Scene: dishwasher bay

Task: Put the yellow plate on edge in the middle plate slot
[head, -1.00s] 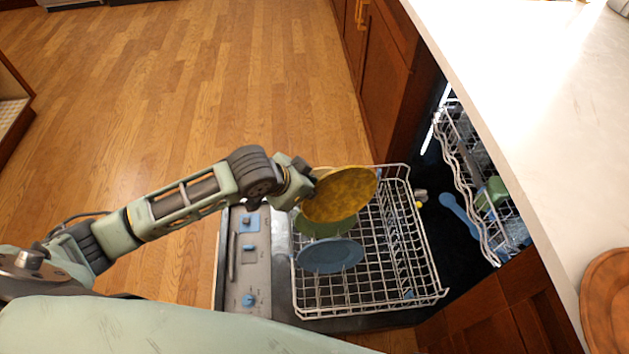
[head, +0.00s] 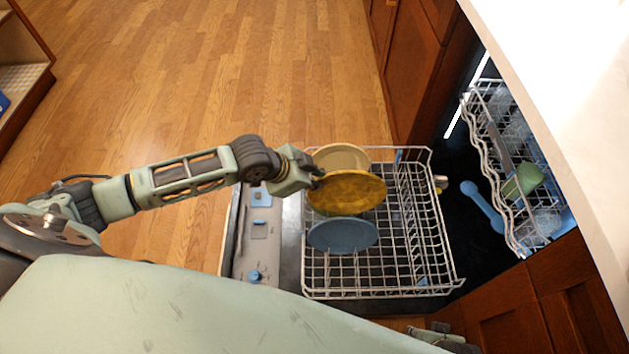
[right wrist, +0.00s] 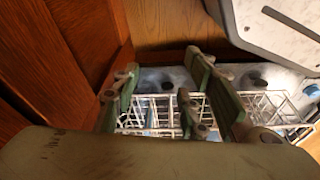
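The yellow plate (head: 350,190) is in the head view, over the left part of the lower dish rack (head: 425,235). My left gripper (head: 315,179) is shut on its left edge. The plate is tilted, its face turned up toward the camera. A beige plate (head: 341,156) stands behind it and a blue plate (head: 343,235) stands in front, both in the rack. The slots beneath the yellow plate are hidden, so I cannot tell whether it touches the rack. My right gripper (right wrist: 165,100) shows in the right wrist view with its fingers apart and nothing between them.
The rack lies on the open dishwasher door (head: 258,235), and its right half is mostly clear. The white counter (head: 580,100) and wooden cabinets (head: 415,60) border the right side.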

